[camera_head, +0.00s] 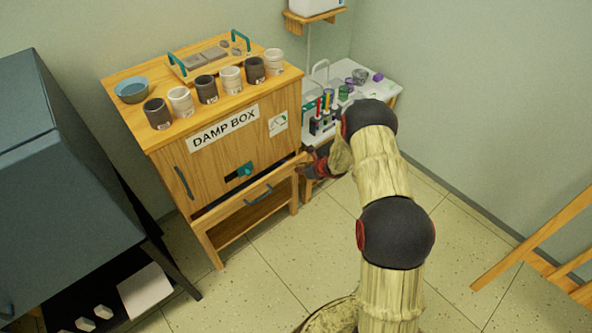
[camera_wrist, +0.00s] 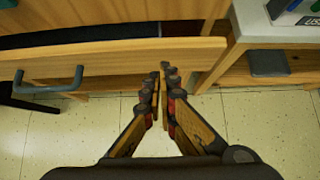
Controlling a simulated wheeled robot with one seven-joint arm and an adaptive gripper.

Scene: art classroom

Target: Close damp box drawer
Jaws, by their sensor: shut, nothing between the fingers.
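The wooden damp box (camera_head: 225,145) is a cabinet with a "DAMP BOX" label on its front. Its drawer (camera_head: 225,208), low on the front with a blue-grey handle (camera_head: 258,195), stands partly open. In the wrist view the drawer front (camera_wrist: 110,68) spans the upper left, with a dark gap behind its top edge and the handle (camera_wrist: 50,82) at left. My gripper (camera_head: 304,164) is at the drawer's right end. In the wrist view its fingertips (camera_wrist: 162,70) are together, empty, at the right part of the drawer front. Whether they touch it I cannot tell.
Cups, a bowl (camera_head: 133,90) and a tray stand on top of the damp box. A white side table (camera_head: 385,83) with tools stands to its right, close to my arm. A dark grey cabinet (camera_head: 60,170) is at left. The tiled floor (camera_head: 270,275) in front is clear.

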